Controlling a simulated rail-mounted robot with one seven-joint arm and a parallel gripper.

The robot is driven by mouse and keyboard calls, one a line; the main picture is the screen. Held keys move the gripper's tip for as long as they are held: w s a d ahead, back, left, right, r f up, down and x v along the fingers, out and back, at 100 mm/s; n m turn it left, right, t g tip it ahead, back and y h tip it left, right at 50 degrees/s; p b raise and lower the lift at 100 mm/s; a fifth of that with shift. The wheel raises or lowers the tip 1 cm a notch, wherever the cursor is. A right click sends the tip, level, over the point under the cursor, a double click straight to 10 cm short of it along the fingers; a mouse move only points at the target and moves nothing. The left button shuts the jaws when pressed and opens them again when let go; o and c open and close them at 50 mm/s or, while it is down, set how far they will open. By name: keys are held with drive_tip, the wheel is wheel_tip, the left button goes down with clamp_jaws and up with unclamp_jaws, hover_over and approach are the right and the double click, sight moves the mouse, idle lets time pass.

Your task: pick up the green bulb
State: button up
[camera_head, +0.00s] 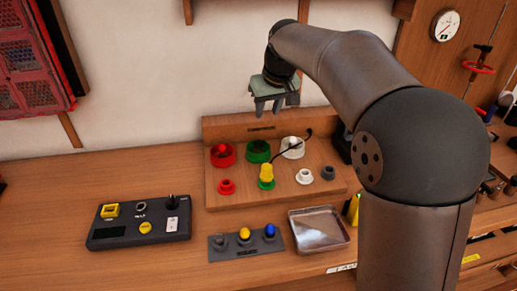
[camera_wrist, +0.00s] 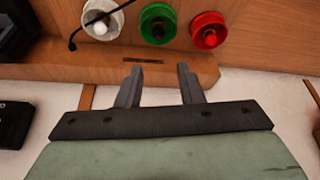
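A green round holder (camera_head: 258,151) is in the back row of a wooden stand, between a red holder and a white one. In the wrist view the green holder (camera_wrist: 158,22) has a dark green rounded piece, seemingly the green bulb (camera_wrist: 158,29), in its middle. In the head view the holder's inside is dark and the bulb is hard to make out. My gripper (camera_head: 272,106) hangs above and behind the stand, apart from it. In the wrist view my gripper (camera_wrist: 158,72) shows two spread fingers with nothing between them.
The red holder (camera_head: 222,155) and white holder (camera_head: 293,147) flank the green one. A metal tray (camera_head: 319,245), a grey bulb strip (camera_head: 217,254) and a black control box (camera_head: 112,237) stand nearer.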

hover_over(259, 141)
drive_tip(key=s, duration=0.3)
drive_tip(key=f, duration=0.7)
drive_tip(key=d+f, duration=0.1)
drive_tip(key=f, duration=0.2)
drive_tip(key=shift+w+f+p, duration=0.2)
drive_tip(key=shift+p, duration=0.15)
drive_tip(key=shift+p+x, duration=0.45)
drive_tip(key=shift+x, duration=2.2)
drive_tip(key=shift+w+r, duration=0.15)
drive_tip(key=c, duration=0.7)
